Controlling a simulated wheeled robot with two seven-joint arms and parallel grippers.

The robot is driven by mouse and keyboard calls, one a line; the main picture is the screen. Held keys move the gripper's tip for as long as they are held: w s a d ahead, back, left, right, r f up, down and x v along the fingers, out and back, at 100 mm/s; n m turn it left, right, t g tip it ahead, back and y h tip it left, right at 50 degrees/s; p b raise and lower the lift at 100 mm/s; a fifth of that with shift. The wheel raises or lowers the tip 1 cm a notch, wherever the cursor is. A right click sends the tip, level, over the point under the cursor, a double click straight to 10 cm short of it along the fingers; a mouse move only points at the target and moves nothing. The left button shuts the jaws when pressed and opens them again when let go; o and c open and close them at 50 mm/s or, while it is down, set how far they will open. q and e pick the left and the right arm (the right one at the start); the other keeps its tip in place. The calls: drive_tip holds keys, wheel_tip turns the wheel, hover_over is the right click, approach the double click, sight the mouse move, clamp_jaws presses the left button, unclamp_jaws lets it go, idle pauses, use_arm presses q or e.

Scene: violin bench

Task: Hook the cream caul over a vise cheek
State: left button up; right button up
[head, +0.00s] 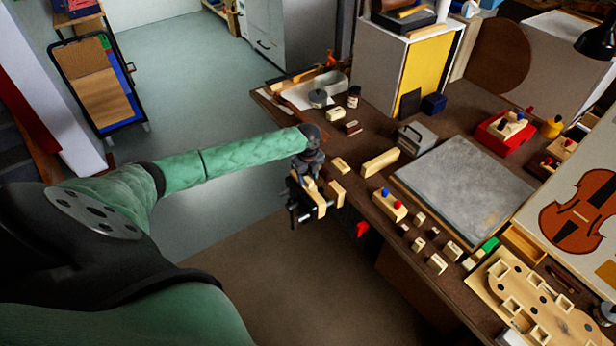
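My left arm comes in from the left, and its dark gripper (311,180) points down right at the vise on the bench's left edge. The dark vise (296,213) sticks out from that edge. Cream pieces show at the vise: one cream caul (320,203) just under the fingertips, and a second cream piece (336,190) on the bench side. The fingers are small and dark against the vise, so I cannot tell whether they are shut on the near caul or only touching it. I cannot tell how it sits on the cheek. My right gripper is out of view.
Cream blocks (380,162) lie on the brown bench right of the vise. A grey slab (466,186), a clamp-like grey box (416,139), a red tray (504,131) and a violin-shaped form (530,305) stand further right. Open floor (215,90) lies left of the bench.

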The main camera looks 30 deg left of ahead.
use_arm(q)
drive_tip(key=shift+r, duration=0.15)
drive_tip(key=shift+r+b, duration=0.7)
drive_tip(key=shift+r, duration=0.3)
wheel_tip(320, 180, up, 4)
drive_tip(key=shift+r+b, duration=0.25)
drive_tip(key=shift+b, duration=0.5)
drive_tip(key=shift+r, duration=0.5)
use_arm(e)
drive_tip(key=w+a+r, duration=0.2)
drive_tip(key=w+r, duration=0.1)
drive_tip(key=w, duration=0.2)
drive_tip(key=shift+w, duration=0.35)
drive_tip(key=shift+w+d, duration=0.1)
